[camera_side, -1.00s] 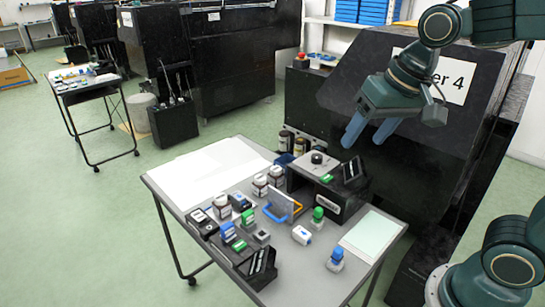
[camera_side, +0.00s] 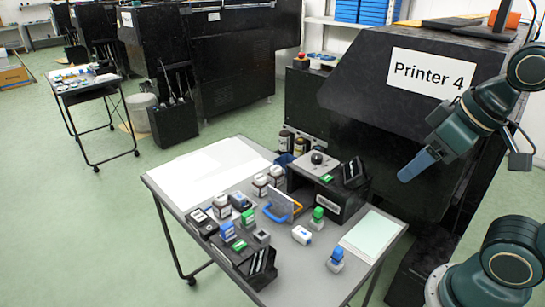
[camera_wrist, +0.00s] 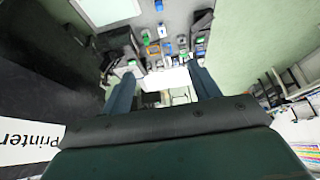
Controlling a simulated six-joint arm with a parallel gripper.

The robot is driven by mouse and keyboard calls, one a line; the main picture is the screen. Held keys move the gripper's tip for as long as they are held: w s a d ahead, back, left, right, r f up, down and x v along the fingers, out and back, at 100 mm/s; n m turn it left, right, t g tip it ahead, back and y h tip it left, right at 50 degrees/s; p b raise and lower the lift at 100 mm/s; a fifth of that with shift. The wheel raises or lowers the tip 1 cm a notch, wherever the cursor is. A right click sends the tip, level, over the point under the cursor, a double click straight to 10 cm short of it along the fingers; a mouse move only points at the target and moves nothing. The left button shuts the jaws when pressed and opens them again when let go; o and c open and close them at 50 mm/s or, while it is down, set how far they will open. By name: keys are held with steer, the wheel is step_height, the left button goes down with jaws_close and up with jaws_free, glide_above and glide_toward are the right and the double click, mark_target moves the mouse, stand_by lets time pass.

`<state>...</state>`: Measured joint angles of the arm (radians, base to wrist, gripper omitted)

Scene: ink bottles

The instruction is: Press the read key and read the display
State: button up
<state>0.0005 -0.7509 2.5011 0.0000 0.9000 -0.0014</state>
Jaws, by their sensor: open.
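My gripper (camera_side: 408,173) is open and empty, in the air right of the table and in front of the printer. In the wrist view my two blue-grey fingers stand apart, with the gap between them (camera_wrist: 163,88) empty. A black box with a grey top (camera_side: 299,170) stands at the table's back right, with a round black part on top. A small white device with a blue mark (camera_side: 302,235) lies in front of it. A small black-and-white device (camera_side: 200,217) sits at the left edge. I cannot tell which part is the read key or display.
The grey table (camera_side: 300,282) holds bottles (camera_side: 261,184), green and blue-capped stamp-like items (camera_side: 318,218), a blue-and-orange stand (camera_side: 281,207), a black rack (camera_side: 258,265), white sheets (camera_side: 205,172) and a pale green pad (camera_side: 371,235). Printer 4 (camera_side: 370,120) stands behind.

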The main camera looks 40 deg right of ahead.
jaws_close()
stand_by(0.3)
stand_by(1.6)
